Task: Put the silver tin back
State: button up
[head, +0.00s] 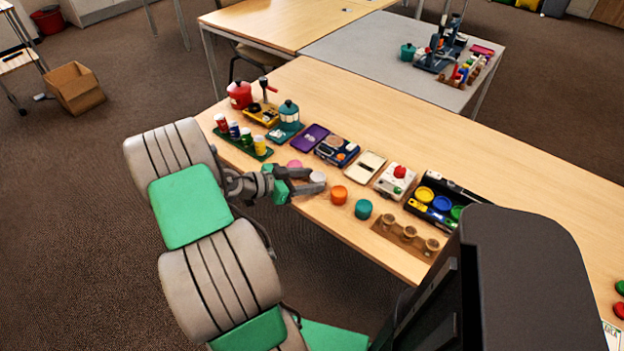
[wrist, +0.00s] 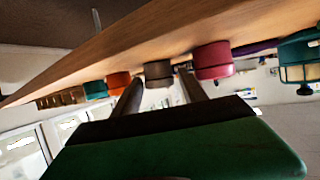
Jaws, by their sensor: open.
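The silver tin (head: 317,177) is a short round tin standing on the wooden table near its front edge, in a row with a pink tin (head: 294,164), an orange tin (head: 338,195) and a teal tin (head: 363,209). My gripper (head: 306,182) is at the silver tin, low over the table edge, with its fingers partly overlapping it in the head view. In the wrist view, which is upside down, the silver tin (wrist: 158,73) shows between the two open fingertips. I cannot tell whether either finger touches it.
A wooden rack (head: 389,236) with several round holders lies right of the tins. The table's back strip is clear.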

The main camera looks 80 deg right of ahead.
jog(key=w+a+r+n+t+y, duration=0.2)
jog(key=w+a+n+t, duration=0.2)
jog(key=w+a+n, duration=0.55)
jog(key=w+a+r+n+t+y, duration=0.25)
jog(key=w+a+n+t, duration=0.2)
jog(key=w+a, duration=0.95)
jog(key=s+a+r+n+t+y, duration=0.1)
jog(key=a+n, duration=0.5)
jog(key=a, duration=0.6)
jog(key=s+a+r+n+t+y, duration=0.2)
jog(key=a+n+y, duration=0.2)
jog(key=a+n, duration=0.3)
jog(key=a, duration=0.4)
jog(key=shift+a+r+n, duration=0.2)
jog(key=shift+a+n, duration=0.1)
jog(key=shift+a, duration=0.1)
jog(key=shift+c, duration=0.2)
